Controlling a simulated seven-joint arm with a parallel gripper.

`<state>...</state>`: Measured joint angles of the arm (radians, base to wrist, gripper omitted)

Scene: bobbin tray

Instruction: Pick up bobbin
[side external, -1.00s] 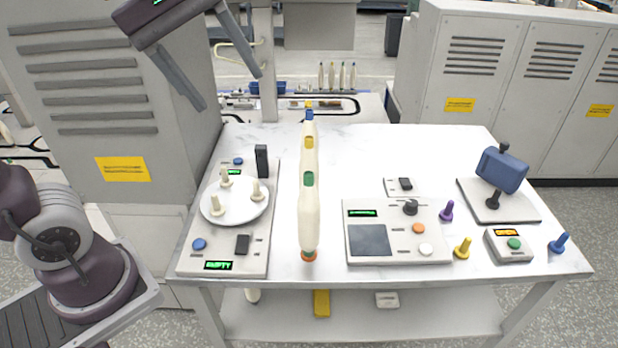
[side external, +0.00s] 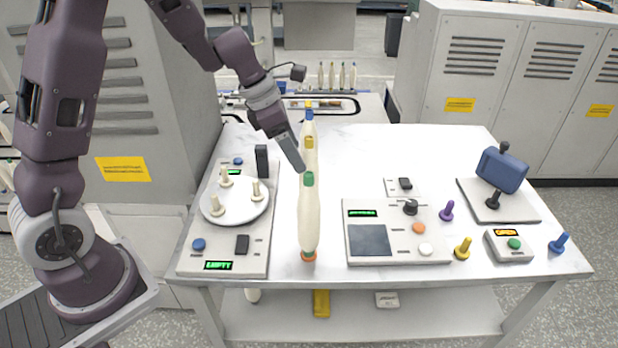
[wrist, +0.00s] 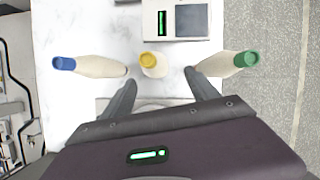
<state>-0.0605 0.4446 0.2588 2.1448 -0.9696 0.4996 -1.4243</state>
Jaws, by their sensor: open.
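Three cream bobbins stand upright in a row on the white table. The green-tipped bobbin (side external: 309,215) is nearest the side camera, the yellow-tipped bobbin (side external: 310,155) is behind it, and the blue-tipped bobbin (side external: 308,123) is farthest. In the wrist view, the blue-tipped bobbin (wrist: 95,67) is at left, the yellow-tipped one (wrist: 152,66) in the middle and the green-tipped one (wrist: 218,66) at right. My gripper (side external: 298,164) is tilted down beside the row, near the yellow-tipped bobbin. In the wrist view my gripper (wrist: 160,78) is open and empty, with the yellow tip just beyond its fingertips.
A panel (side external: 222,250) with a white turntable (side external: 235,205) and pegs lies left of the row. A control panel (side external: 398,250) lies to the right. Farther right are purple, yellow and blue pegs and a blue device (side external: 502,170).

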